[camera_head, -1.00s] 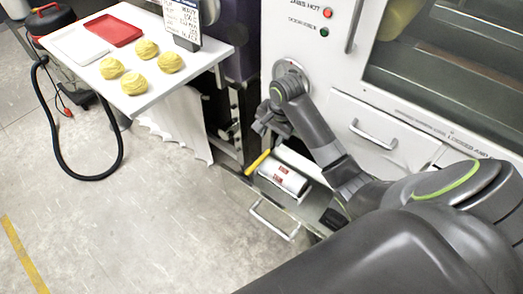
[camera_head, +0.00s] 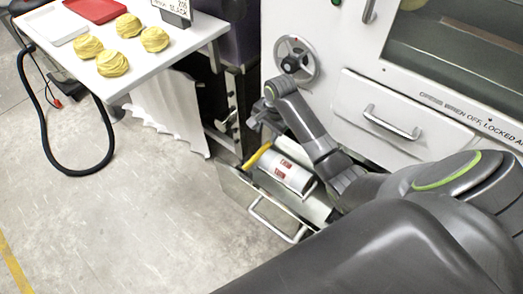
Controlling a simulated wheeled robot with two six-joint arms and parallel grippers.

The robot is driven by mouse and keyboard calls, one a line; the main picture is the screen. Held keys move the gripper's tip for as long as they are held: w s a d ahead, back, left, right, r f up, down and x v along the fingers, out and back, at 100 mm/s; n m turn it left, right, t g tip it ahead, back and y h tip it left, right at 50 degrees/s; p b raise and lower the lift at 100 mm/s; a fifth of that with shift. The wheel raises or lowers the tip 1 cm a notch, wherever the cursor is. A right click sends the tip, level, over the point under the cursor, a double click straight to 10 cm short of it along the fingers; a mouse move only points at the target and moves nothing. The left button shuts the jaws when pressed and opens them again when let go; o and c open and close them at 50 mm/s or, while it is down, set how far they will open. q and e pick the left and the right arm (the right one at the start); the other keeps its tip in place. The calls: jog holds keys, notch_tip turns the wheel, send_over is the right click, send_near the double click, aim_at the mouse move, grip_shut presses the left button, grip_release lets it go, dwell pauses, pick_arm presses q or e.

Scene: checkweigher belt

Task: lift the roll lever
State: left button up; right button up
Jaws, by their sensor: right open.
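The yellow roll lever (camera_head: 257,156) sticks up at the left end of a white roll with red labels (camera_head: 286,172). The roll lies in a pulled-out, low metal drawer (camera_head: 236,184) at the front of the machine. My right gripper (camera_head: 253,123) is open, just above and behind the lever in the picture. I see no contact between them. The fingers are small and dark against the machine's dark interior. My left gripper is not in view.
The white machine front has a handwheel (camera_head: 296,62) and a closed drawer with a handle (camera_head: 392,123). The low drawer has a wire handle (camera_head: 276,222). A white table (camera_head: 182,62) with yellow pastries stands at the left. The floor in front is clear.

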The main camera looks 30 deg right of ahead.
jog(key=b, duration=0.2)
send_over(261, 151)
jog(key=s, duration=0.1)
jog(key=f, duration=0.6)
jog(key=shift+s+d+f, duration=0.1)
jog(key=shift+d, duration=0.1)
jog(key=f, duration=0.3)
jog(key=shift+w+a+f, duration=0.1)
jog(key=shift+w+f, duration=0.05)
jog(key=shift+w, duration=0.2)
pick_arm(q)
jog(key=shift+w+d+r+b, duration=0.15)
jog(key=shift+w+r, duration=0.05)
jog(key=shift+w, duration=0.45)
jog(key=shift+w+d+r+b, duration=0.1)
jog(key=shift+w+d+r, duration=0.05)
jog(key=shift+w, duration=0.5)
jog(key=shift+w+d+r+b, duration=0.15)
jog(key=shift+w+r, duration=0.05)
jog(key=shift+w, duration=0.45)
pick_arm(e)
jog(key=shift+w+f, duration=0.15)
jog(key=shift+f, duration=0.65)
grip_shut()
